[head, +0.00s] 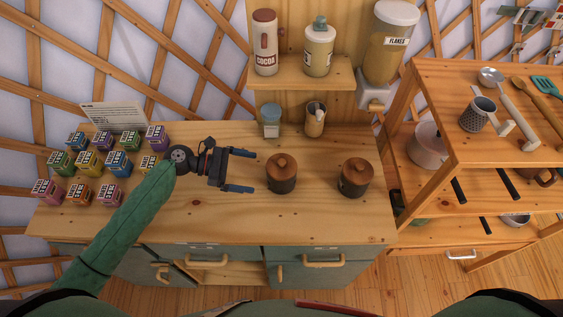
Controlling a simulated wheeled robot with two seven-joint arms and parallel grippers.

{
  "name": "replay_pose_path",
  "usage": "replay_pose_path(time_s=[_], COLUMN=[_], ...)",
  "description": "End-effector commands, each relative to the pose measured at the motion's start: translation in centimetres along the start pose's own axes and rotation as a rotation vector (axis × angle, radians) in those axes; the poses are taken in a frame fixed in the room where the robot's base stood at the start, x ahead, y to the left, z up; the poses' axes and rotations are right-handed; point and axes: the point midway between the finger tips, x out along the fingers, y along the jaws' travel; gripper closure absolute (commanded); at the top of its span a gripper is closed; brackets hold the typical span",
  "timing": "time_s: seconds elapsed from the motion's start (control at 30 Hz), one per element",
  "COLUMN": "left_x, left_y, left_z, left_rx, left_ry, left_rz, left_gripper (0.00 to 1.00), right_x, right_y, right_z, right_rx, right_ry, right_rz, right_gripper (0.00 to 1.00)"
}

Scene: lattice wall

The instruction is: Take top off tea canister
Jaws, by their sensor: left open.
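Two dark brown canisters with round wooden tops and small knobs stand upright on the wooden counter. The left canister (281,182) has its top (283,163) on. The right canister (354,184) also has its top (357,167) on. I cannot read a label on either, so I cannot tell which holds tea. My left gripper (253,171) is open and empty, just left of the left canister, with its fingers pointing at it and apart from it. My right gripper is out of view.
Several small colored boxes (89,163) and a card (113,115) stand on the counter's left. A light-lidded jar (270,119) and a wooden cup (315,120) stand at the back under a shelf (300,73). A rack (436,172) stands right. The counter's front middle is clear.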

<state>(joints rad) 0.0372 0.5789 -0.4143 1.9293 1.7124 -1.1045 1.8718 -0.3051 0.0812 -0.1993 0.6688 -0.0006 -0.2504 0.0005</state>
Motion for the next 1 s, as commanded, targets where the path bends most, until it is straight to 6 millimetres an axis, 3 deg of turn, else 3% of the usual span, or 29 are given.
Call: replay_pose_path(time_s=[0.77,0.8,0.87,1.0], left_x=[6.0,6.2,6.7,7.8], left_y=[0.0,0.0,0.0,0.0], left_z=[-0.2,0.2,0.3,0.2], left_rx=[0.001,0.001,0.001,0.0], left_ry=[0.0,0.0,-0.001,-0.001], left_rz=[0.0,0.0,0.0,-0.001], left_gripper=[0.0,0.0,0.0,0.0], right_x=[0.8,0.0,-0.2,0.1], right_y=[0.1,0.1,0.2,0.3], right_z=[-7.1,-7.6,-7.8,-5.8], right_rx=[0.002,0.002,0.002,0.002], right_ry=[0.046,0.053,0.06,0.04], right_rz=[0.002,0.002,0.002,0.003], right_gripper=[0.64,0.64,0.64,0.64])
